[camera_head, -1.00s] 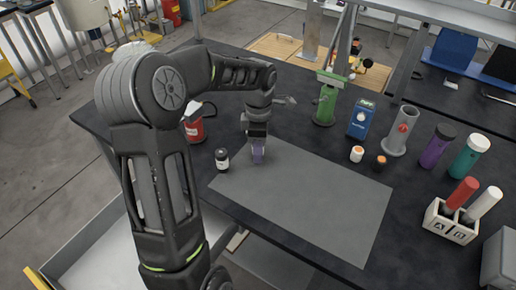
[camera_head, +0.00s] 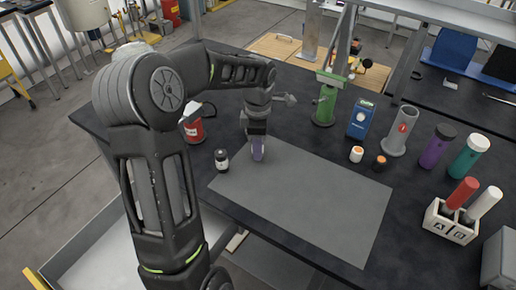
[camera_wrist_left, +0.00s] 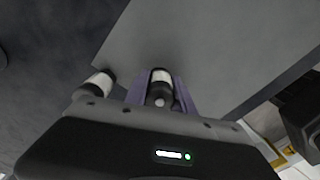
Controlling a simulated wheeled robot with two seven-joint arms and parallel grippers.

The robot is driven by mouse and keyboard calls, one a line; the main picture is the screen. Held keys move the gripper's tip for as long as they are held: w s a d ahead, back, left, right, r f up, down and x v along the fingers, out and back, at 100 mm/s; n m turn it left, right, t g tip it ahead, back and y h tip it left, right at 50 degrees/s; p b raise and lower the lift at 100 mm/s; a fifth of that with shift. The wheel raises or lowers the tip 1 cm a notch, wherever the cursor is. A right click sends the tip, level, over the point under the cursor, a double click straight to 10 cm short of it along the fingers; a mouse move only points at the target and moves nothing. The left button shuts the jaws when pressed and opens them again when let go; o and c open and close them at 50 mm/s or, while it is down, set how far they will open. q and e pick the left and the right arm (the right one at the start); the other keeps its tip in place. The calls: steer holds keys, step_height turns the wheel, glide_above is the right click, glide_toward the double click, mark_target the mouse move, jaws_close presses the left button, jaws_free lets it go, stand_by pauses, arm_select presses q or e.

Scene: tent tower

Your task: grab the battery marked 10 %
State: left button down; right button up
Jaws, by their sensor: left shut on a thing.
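The fingers hide this battery in the head view. A second small black-and-white battery (camera_head: 222,160) stands just left of the gripper at the mat's edge, and it also shows in the left wrist view (camera_wrist_left: 97,84). I cannot read a percentage on either one. My right gripper is not in view.
A red can (camera_head: 194,130) stands behind the left battery. White and dark orange-topped small cylinders (camera_head: 357,154) stand beyond the mat. A grey tube (camera_head: 402,135), purple bottle (camera_head: 438,147), teal bottle (camera_head: 469,158) and A/B holder (camera_head: 449,225) line the right. Most of the mat is clear.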

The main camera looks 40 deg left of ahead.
arm_select(q)
step_height(320, 180, up, 9)
steer(key=shift+r+b, duration=0.1)
steer(key=shift+b, duration=0.4)
stand_by(0.4)
